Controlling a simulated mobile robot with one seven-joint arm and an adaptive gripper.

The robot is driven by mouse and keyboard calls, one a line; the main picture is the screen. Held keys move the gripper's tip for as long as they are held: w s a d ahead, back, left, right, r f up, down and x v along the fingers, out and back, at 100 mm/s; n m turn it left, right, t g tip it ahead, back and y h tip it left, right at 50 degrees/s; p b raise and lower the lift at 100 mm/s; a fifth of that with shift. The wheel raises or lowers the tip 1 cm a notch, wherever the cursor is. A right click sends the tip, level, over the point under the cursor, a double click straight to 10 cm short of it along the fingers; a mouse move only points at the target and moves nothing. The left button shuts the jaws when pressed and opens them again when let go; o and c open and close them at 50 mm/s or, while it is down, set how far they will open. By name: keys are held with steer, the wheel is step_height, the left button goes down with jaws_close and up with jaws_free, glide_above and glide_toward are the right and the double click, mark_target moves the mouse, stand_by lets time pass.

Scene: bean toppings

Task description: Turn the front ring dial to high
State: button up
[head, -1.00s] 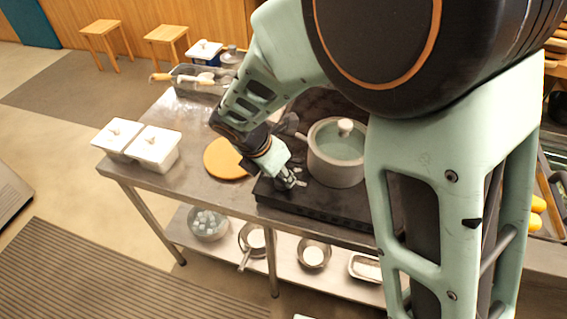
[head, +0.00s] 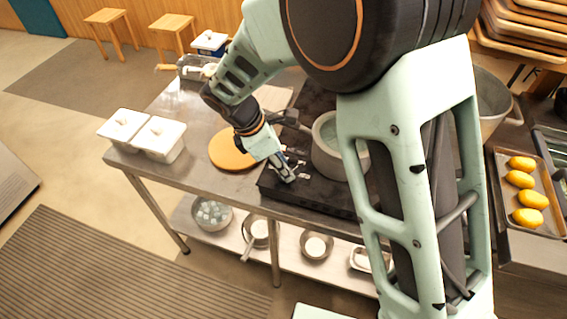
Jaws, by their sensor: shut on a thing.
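The black stove (head: 320,195) stands on the steel table, with a grey pot (head: 325,160) on it, partly hidden behind my arm. My gripper (head: 291,178) points down at the stove's left front part, left of the pot. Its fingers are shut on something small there. The front ring dial cannot be made out, as the fingers cover that spot and the details are too small. The dial's setting cannot be read.
An orange round board (head: 230,150) lies left of the stove. Two white lidded containers (head: 160,139) stand at the table's left end. Bowls such as this one with pale cubes (head: 211,213) sit on the lower shelf. A tray with yellow fruit (head: 530,230) is at the right.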

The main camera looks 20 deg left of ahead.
steer(key=m, duration=0.2)
steer(key=m+g, duration=0.1)
steer(key=m, duration=0.1)
steer(key=m+g+h+p, duration=0.1)
steer(key=shift+w+m, duration=0.25)
steer(key=shift+m, duration=0.15)
steer(key=m+g, duration=0.1)
steer(key=m, duration=0.1)
steer(key=m+g, duration=0.1)
steer(key=m, duration=0.2)
steer(key=shift+w, duration=0.2)
steer(key=m+g, duration=0.1)
steer(key=m, duration=0.2)
steer(key=m+y, duration=0.1)
steer(key=m, duration=0.1)
steer(key=shift+w+d+m+g+y+p, duration=0.1)
steer(key=shift+w+m+g+y+p, duration=0.05)
steer(key=shift+m+g+y+p, duration=0.2)
steer(key=shift+w+d+m+g+y, duration=0.1)
steer(key=shift+m+g+y, duration=0.25)
steer(key=shift+m, duration=0.8)
steer(key=shift+m+g+y, duration=0.2)
steer(key=shift+m+y, duration=0.1)
steer(key=shift+m, duration=0.8)
steer(key=o, duration=1.2)
steer(key=shift+c, duration=0.2)
steer(key=v, duration=1.2)
